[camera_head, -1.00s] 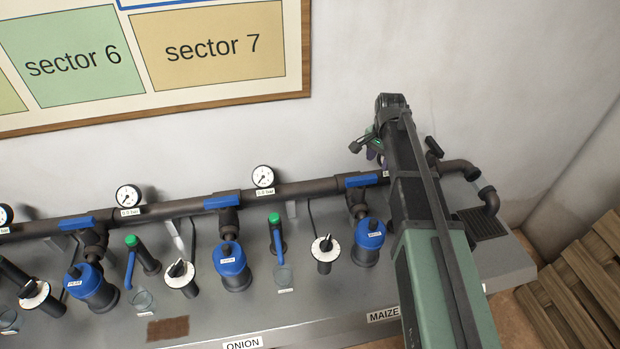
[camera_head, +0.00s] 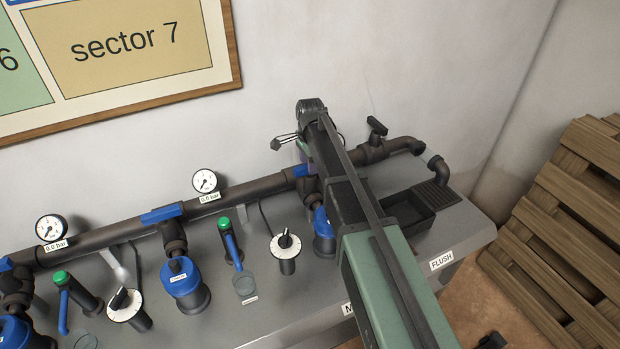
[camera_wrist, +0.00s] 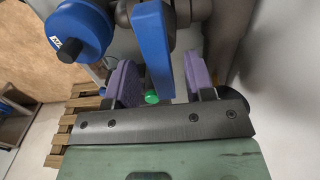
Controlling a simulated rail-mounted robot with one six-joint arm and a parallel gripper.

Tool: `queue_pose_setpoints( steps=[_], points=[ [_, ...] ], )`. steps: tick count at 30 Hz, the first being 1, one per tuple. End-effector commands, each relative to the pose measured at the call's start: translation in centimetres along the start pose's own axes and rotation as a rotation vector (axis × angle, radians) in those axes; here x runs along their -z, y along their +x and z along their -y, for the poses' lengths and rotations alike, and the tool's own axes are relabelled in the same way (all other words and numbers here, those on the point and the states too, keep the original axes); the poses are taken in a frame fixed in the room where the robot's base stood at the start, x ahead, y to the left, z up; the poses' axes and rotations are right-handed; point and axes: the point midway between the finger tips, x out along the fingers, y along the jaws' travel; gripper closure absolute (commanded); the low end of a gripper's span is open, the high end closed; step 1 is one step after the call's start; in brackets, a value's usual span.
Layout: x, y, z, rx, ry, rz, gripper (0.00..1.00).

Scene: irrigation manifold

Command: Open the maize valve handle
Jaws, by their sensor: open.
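The maize valve handle (camera_head: 302,170) is a blue bar at the right end of the row, partly hidden behind my arm in the head view. In the wrist view the blue handle (camera_wrist: 152,48) reaches down between the two purple finger pads of my open gripper (camera_wrist: 162,80). A gap shows on both sides, wider on the right. In the head view my gripper (camera_head: 288,142) is at the pipe beside this handle, its fingers small and partly hidden. The maize label (camera_head: 349,309) on the bench front is mostly covered by my arm.
A blue-capped filter (camera_head: 323,225) stands below the handle and shows close by in the wrist view (camera_wrist: 80,32). A white dial (camera_head: 285,246) and a gauge (camera_head: 205,181) are to its left. A dark flush valve handle (camera_head: 376,126) and basin (camera_head: 410,208) lie right. Wooden pallets (camera_head: 560,220) stand farther right.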

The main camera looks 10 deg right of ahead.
Motion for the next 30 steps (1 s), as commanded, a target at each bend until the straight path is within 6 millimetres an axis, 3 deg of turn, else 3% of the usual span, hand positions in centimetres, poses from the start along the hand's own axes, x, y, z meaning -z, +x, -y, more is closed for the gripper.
queue_pose_setpoints(
  steps=[1, 10, 19, 30],
  points=[
    [0.0, 1.16, 0.0, 0.0, 0.0, 0.0, 0.51],
    [0.0, 0.93, -0.01, 0.0, 0.0, 0.0, 0.53],
    [0.0, 0.94, 0.0, 0.0, 0.0, 0.0, 0.99],
    [0.0, 0.94, -0.01, 0.0, -0.048, 0.0, 1.0]
  ],
)
